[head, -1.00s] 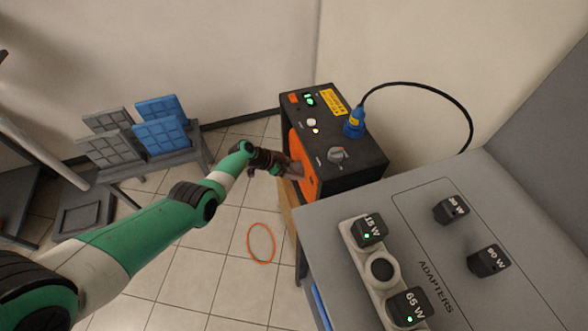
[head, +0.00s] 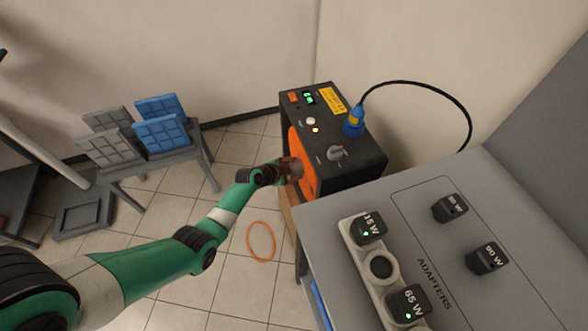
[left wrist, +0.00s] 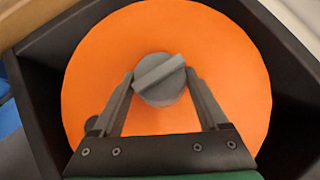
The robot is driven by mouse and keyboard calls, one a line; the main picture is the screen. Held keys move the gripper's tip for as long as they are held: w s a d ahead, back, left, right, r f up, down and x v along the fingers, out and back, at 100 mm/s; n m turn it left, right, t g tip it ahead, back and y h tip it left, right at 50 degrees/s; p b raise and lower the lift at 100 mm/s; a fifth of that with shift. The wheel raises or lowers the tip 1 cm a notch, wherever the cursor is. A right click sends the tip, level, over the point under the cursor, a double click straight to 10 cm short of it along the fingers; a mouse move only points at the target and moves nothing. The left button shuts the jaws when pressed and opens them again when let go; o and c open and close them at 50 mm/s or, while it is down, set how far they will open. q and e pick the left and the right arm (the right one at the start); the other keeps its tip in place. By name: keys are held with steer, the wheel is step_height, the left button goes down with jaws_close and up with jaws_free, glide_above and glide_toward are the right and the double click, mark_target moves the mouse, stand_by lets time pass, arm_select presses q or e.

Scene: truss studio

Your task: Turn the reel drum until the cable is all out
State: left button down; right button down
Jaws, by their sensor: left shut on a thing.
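The orange reel drum (left wrist: 225,75) faces the left wrist camera, set in a dark housing (left wrist: 45,95). A grey hub knob (left wrist: 159,79) with a slanted raised bar sits at its centre. My left gripper (left wrist: 161,77) is shut on this knob, one finger on each side. In the head view the drum (head: 307,165) shows at the left side of the black reel box (head: 350,150), partly hidden by my gripper. An orange loop of cable (head: 261,241) lies on the tiled floor below. My right gripper is not in view.
The box top has a green display (head: 308,97), a grey knob (head: 338,153) and a blue plug (head: 353,122) with a black cable. A grey adapter table (head: 400,200) stands close at right. A stand with blue and grey panels (head: 160,137) is at left.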

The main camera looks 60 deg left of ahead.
arm_select(q)
steer(key=shift+f+m+y, duration=0.1)
steer(key=shift+m+y, duration=0.2)
steer(key=shift+y, duration=0.1)
jaws_free()
steer(key=shift+s+d+r, duration=0.1)
steer(key=shift+s+r, duration=0.15)
steer(key=shift+r, duration=0.1)
steer(key=p+v, duration=0.6)
steer(key=v, duration=0.5)
steer(key=shift+s+f, duration=0.2)
steer(key=shift+f, duration=0.05)
